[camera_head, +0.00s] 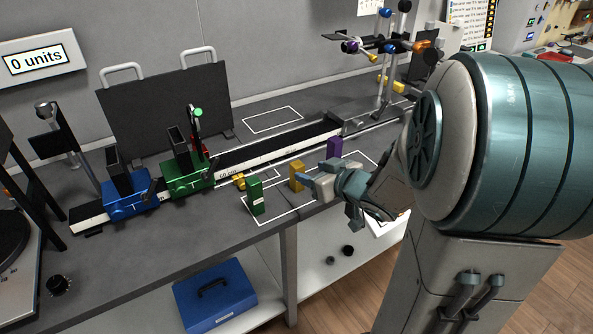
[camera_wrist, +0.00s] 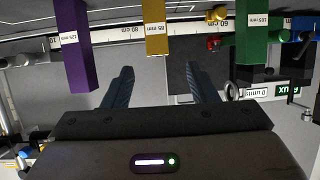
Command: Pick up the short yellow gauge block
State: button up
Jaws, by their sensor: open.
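The short yellow gauge block (camera_head: 297,176) stands upright on the bench inside a white outline, between the green block (camera_head: 256,195) and the purple block (camera_head: 334,147). My gripper (camera_head: 318,187) is just to the right of the yellow block in the head view, close to it. In the upside-down wrist view, my gripper (camera_wrist: 161,80) is open and empty. The yellow block (camera_wrist: 156,28) lies beyond the fingertips, roughly in line with the gap between them. The purple block (camera_wrist: 75,45) is to the left and the green block (camera_wrist: 253,35) to the right.
A rail (camera_head: 270,148) with a blue carriage (camera_head: 130,198) and a green carriage (camera_head: 188,174) runs behind the blocks. A small yellow part (camera_head: 239,182) lies near the rail. A blue case (camera_head: 214,297) sits on the lower shelf. The bench's front edge is close.

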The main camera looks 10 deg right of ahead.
aim_at(293, 166)
jog(key=p+x, duration=0.2)
jog(key=p, duration=0.4)
jog(key=shift+w+r, duration=0.1)
jog(key=shift+f+b+x, duration=0.2)
jog(key=shift+b+x, duration=0.15)
jog(key=shift+x, duration=0.9)
jog(key=shift+f+x, duration=0.2)
jog(key=shift+x, duration=2.55)
jog(key=shift+d, duration=0.1)
grip_shut()
